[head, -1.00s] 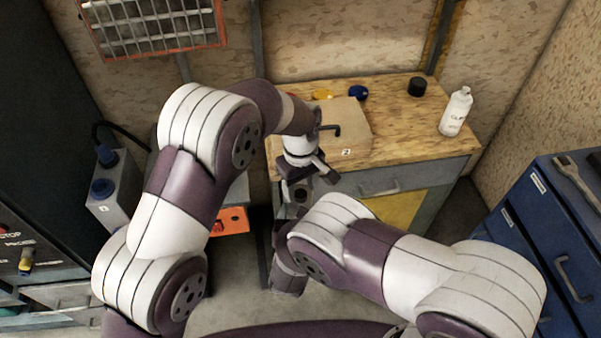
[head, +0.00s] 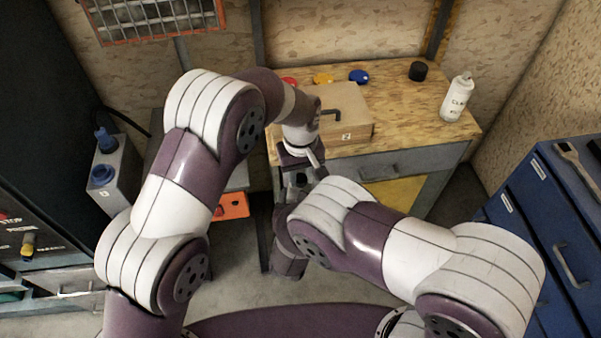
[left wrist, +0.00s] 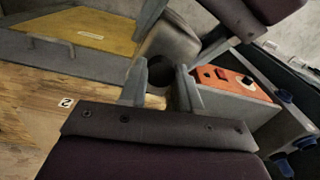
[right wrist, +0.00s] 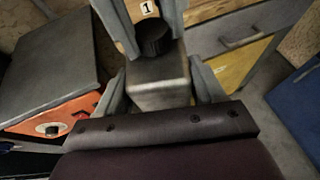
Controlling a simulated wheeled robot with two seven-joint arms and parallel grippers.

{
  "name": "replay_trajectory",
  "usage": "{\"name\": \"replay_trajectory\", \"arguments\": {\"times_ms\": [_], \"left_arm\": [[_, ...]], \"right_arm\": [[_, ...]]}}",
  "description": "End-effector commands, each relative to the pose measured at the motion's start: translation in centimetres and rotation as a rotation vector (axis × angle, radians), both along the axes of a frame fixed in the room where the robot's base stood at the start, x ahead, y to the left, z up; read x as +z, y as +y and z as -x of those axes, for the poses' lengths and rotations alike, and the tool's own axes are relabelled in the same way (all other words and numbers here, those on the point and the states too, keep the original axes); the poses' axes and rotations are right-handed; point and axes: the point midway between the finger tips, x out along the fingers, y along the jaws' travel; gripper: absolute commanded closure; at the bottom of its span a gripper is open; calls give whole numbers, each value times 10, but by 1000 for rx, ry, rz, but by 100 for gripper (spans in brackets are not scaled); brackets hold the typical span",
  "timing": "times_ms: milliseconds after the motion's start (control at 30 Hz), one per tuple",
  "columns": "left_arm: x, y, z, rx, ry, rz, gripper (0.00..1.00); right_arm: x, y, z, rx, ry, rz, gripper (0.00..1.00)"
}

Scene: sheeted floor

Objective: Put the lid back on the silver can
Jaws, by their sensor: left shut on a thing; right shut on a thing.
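The silver can (right wrist: 160,88) is upright between the fingers of my right gripper (right wrist: 162,84), which is shut on it. The black lid (right wrist: 153,40) is at the top of the can, between the fingertips of my left gripper (left wrist: 160,74), which is shut on it. The lid also shows dark in the left wrist view (left wrist: 155,73), with the grey can (left wrist: 172,44) beyond it. Lid and can look in contact or nearly so; I cannot tell whether the lid is seated. In the head view my left gripper (head: 298,182) is above my right one, and the arms mostly hide the can.
A wooden workbench (head: 400,110) stands behind, with a wooden box (head: 345,115), red (head: 289,81), yellow (head: 322,78) and blue (head: 358,76) discs, a black cylinder (head: 418,71) and a white bottle (head: 457,98). A blue drawer cabinet (head: 545,220) is at right.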

Motion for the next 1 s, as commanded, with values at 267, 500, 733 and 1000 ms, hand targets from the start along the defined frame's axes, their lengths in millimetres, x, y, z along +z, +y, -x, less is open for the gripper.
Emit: {"name": "replay_trajectory", "arguments": {"times_ms": [267, 500, 733, 1000], "left_arm": [[0, 0, 0, -1102, 0, 5, 100], [-1, 0, 0, -1559, 0, 7, 100], [-1, 0, 0, -1555, 0, 7, 38], [2, 0, 0, -1555, 0, 7, 38]], "right_arm": [[1, 1, -1, 0, -3, -2, 100], [1, 0, -1, -1, -3, -1, 100], [1, 0, -1, 0, -3, 0, 100], [2, 1, -1, 0, -4, -1, 100]]}}
